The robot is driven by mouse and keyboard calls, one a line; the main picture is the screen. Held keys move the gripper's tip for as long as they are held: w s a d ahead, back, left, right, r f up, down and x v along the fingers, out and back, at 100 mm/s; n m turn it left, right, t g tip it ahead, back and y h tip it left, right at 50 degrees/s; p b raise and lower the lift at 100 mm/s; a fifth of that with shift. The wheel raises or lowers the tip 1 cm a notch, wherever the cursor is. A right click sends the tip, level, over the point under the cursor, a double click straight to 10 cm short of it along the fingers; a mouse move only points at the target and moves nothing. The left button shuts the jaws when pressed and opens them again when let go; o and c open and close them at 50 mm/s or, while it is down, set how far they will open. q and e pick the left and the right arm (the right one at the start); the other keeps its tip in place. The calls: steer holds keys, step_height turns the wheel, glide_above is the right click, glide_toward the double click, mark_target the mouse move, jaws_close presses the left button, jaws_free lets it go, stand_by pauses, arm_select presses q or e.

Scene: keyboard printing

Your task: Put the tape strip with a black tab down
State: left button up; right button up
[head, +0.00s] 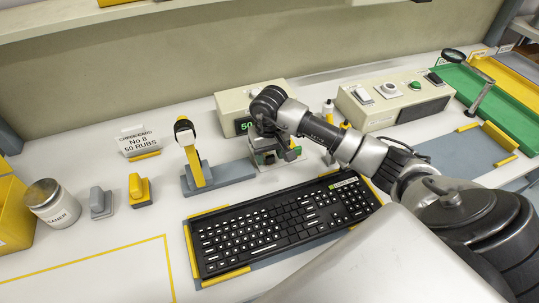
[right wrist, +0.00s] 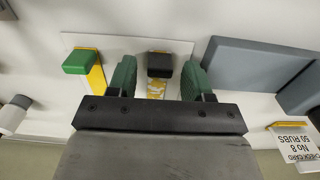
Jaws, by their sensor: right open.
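The tape strip with a black tab (right wrist: 160,65) lies on a white plate (right wrist: 140,44) in the right wrist view. Its strip below the tab is mottled yellow and white. My right gripper (right wrist: 157,74) is open, with one green-padded finger on each side of the tab and a visible gap to each. In the head view my right gripper (head: 270,150) is low over the plate, behind the keyboard (head: 280,222), and hides the black-tab strip. My left gripper is not in view.
A green-tabbed yellow strip (right wrist: 95,72) lies beside the left finger in the wrist view. A grey stand with a yellow post (head: 195,165) is left of the gripper. A beige box with a green display (head: 233,105) is behind it. A switch panel (head: 390,100) stands right.

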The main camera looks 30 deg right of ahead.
arm_select(q)
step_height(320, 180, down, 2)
steer(key=shift+b, duration=0.9)
arm_select(e)
step_height(320, 180, up, 11)
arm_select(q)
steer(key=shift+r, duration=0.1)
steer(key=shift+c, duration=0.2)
arm_select(e)
steer(key=shift+r, duration=0.15)
stand_by(0.4)
